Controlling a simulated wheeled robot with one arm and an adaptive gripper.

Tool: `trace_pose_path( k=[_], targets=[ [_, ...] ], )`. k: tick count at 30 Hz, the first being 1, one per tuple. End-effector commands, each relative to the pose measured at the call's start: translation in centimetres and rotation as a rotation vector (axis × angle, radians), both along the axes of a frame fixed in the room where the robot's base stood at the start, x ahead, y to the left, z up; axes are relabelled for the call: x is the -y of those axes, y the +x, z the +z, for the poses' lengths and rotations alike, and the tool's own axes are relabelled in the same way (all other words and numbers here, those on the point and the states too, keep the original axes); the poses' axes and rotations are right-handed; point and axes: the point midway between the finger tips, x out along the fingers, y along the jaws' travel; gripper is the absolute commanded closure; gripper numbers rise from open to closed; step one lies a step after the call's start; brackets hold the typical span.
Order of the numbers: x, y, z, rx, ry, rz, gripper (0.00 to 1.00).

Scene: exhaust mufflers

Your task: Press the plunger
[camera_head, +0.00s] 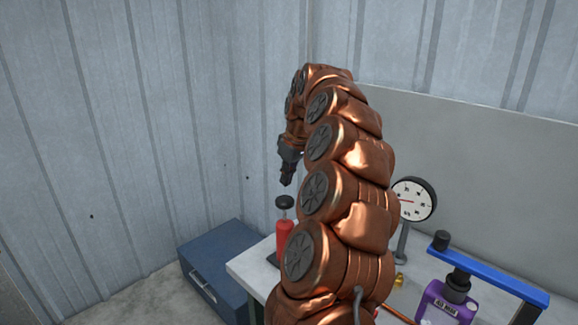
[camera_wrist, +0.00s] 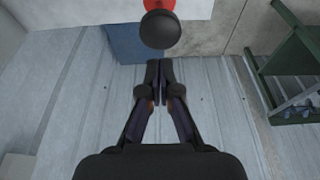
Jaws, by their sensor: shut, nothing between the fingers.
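The plunger (camera_head: 284,203) is a round black knob on top of a red cylinder (camera_head: 284,235), standing upright near the left corner of the white table. My gripper (camera_head: 287,181) points down, a little above the knob, with a small visible gap between them. In the wrist view, the black knob (camera_wrist: 159,30) is just beyond my fingertips (camera_wrist: 159,66), with part of the red body behind it. My fingers are shut together and empty. My arm hides part of the table to the right of the red cylinder.
A round dial gauge (camera_head: 413,199) stands on the table right of my arm. A purple bottle (camera_head: 446,304) sits near a blue bar frame (camera_head: 490,279). A blue drawer box (camera_head: 218,262) is left of the table. A green rack (camera_wrist: 293,70) shows in the wrist view.

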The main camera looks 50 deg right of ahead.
Motion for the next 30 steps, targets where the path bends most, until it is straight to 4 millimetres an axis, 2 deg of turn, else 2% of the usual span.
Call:
trace_pose_path(
  k=[15, 30],
  targets=[
    [0.0, 0.1, -4.1, -0.002, 0.003, 0.000, 1.00],
    [0.1, 0.1, -4.6, 0.001, -0.001, -0.001, 1.00]
  ],
)
